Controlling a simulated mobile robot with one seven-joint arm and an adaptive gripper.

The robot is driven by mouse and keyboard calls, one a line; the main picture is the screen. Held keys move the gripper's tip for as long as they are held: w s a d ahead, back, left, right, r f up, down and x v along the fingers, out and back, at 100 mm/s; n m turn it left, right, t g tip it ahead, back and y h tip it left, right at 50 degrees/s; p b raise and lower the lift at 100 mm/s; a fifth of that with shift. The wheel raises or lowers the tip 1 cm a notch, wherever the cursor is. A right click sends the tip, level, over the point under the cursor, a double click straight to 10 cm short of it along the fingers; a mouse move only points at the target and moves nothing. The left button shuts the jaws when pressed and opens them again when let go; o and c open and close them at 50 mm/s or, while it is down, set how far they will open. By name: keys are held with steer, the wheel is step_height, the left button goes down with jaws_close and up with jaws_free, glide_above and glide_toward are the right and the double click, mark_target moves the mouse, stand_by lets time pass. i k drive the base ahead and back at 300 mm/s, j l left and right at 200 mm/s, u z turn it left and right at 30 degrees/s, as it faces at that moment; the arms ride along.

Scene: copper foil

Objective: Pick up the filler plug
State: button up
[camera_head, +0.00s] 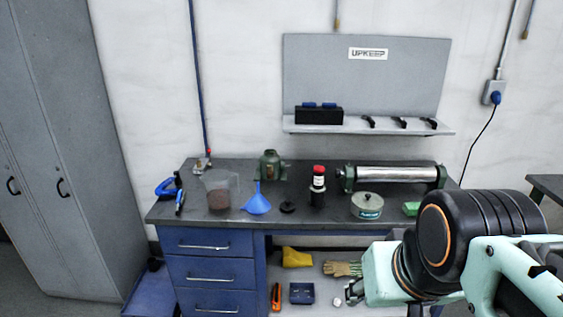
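A small black round part (287,206) lies on the dark bench top between the blue funnel (257,201) and a black cylinder with a red cap (318,183). It looks most like the filler plug, but it is too small to be certain. My arm comes in from the lower right. The dark part at its end, seemingly my gripper (353,291), shows low in front of the bench, right of and below the black part and well apart from it. Its fingers are too small and partly hidden to tell their state. I see nothing held.
On the bench (240,240) stand a clear beaker (221,190), a green jack-like body (270,166), a roller (396,174), a round tin (367,206) and a green block (411,208). A lower shelf holds gloves (343,268) and trays. A shelf board (365,80) hangs behind.

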mark_target(287, 205)
steer(key=i+u, duration=0.3)
steer(key=i, duration=0.2)
steer(key=i+l+u, duration=0.25)
steer(key=i, duration=0.25)
